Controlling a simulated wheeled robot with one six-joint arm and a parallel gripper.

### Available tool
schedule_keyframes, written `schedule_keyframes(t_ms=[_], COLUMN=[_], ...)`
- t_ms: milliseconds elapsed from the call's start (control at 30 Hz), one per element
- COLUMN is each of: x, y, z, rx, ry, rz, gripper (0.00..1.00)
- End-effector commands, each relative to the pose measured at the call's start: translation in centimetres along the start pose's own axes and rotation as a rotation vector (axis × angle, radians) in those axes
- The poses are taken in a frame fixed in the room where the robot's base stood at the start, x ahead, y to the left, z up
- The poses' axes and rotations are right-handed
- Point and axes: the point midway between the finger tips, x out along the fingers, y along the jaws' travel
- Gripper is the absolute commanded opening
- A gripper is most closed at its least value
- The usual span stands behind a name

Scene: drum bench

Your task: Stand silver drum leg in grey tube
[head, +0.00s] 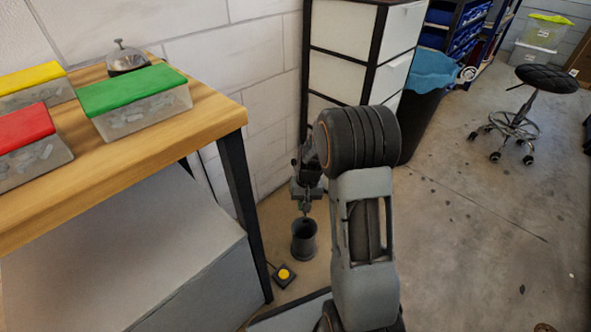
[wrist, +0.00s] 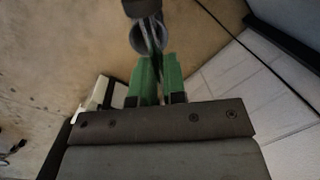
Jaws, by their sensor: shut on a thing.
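The grey tube (head: 303,243) stands upright on the floor near the wall, a dark open-topped cylinder in the head view. My gripper (head: 306,204) is just above its mouth, pointing down. In the wrist view my green-tipped gripper (wrist: 156,82) is shut on the silver drum leg (wrist: 152,40), a thin rod with a dark end at the top edge of the picture. The tube's round rim (wrist: 135,41) shows behind the leg. The leg is small and partly hidden in the head view. I cannot tell whether its lower end is inside the tube.
A yellow button on a dark base (head: 284,274) sits on the floor just left of the tube. A wooden bench (head: 215,118) with lidded boxes stands at left, its dark leg (head: 243,200) close by. A drawer cabinet (head: 343,70) and bin (head: 425,105) stand behind.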

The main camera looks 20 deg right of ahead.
Motion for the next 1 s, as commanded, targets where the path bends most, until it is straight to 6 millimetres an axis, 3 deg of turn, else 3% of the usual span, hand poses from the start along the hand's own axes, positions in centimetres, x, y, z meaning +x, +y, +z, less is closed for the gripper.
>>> schedule_keyframes(t_ms=[200, 467, 700, 1000], x=[-0.1, -1.7, -4.3, -6.6], y=[-2.6, -4.3, -3.1, 0.8], z=[1.6, 0.5, -2.3, -5.5], rx=[0.554, 1.092, 1.416, 1.569], ry=[-0.271, -0.571, -0.71, -0.673], rz=[-0.151, -0.557, -1.073, -1.565], gripper=[0.0, 0.0, 0.0, 0.0])
